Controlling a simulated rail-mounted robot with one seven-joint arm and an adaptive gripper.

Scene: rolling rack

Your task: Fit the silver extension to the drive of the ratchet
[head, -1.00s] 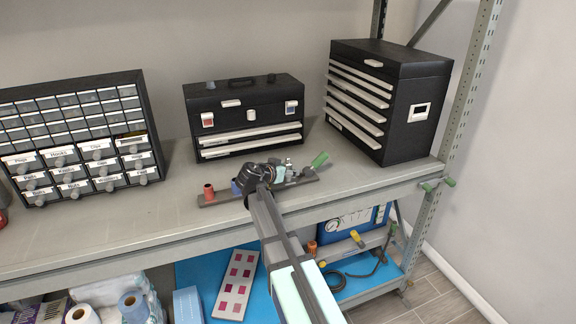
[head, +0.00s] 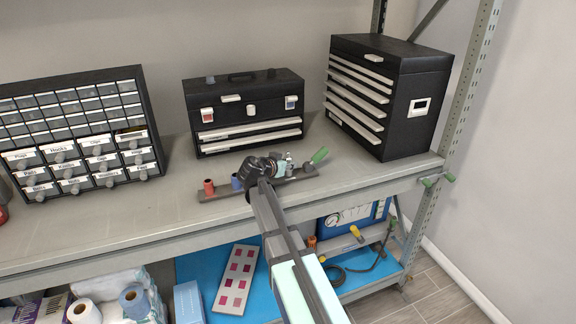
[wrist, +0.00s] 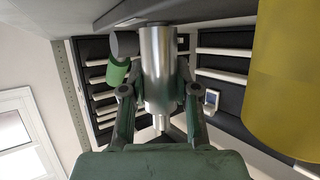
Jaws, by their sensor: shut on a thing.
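In the wrist view my gripper (wrist: 159,88) is shut on a silver cylinder, the extension (wrist: 160,65), between its two fingers. Its narrower end points down in the picture; its wide end meets a dark grey rail at the top. In the head view my gripper (head: 279,169) is over the tool rail on the shelf, and the arm hides part of it. A green handle (head: 319,156), seemingly the ratchet's, sticks out at the rail's right end. In the wrist view a green part (wrist: 117,71) shows behind the extension. The ratchet's drive cannot be made out.
The rail (head: 213,196) bears a red socket (head: 208,187) and a blue one (head: 237,183). A large yellow cylinder (wrist: 290,80) is close at the wrist view's right. Black toolboxes (head: 245,110) (head: 420,85) and a drawer unit (head: 80,100) stand behind. The shelf's front left is clear.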

